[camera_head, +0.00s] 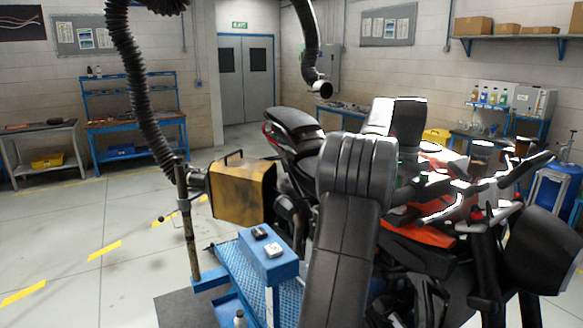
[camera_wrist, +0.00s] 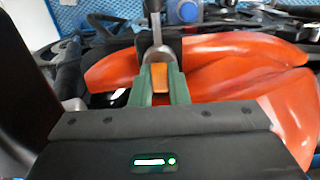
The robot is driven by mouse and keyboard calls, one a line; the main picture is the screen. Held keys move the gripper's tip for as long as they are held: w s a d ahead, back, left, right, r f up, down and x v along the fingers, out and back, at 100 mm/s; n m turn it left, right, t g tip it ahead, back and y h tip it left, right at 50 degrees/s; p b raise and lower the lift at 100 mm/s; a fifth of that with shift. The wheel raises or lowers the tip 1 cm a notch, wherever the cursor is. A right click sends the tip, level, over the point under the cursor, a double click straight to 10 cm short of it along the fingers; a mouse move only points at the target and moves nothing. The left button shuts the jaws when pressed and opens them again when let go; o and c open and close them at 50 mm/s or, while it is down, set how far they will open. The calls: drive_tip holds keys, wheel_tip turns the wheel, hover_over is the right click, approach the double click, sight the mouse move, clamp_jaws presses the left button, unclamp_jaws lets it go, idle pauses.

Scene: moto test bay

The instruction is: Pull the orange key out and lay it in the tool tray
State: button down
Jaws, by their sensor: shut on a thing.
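The orange key (camera_wrist: 160,79) shows in the wrist view as a small orange block between the green fingers of my gripper (camera_wrist: 161,75). The gripper is shut on it. A grey metal part with a dark upright rod (camera_wrist: 156,35) is just beyond the fingertips. I cannot tell whether the key still sits in its lock. In the head view my arm hides the gripper and key. A blue tray-like top (camera_head: 265,258) with a dark item and a pale item on it stands left of my arm; I cannot tell for certain that it is the tool tray.
The motorcycle (camera_head: 291,128) fills the centre and right, with orange bodywork (camera_wrist: 232,60) around the gripper. A yellow-black box (camera_head: 238,192) and a black hose (camera_head: 133,90) are at left. Blue benches (camera_head: 130,127) stand by the back wall. Open floor lies at left.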

drive_tip(key=shift+r, duration=2.7)
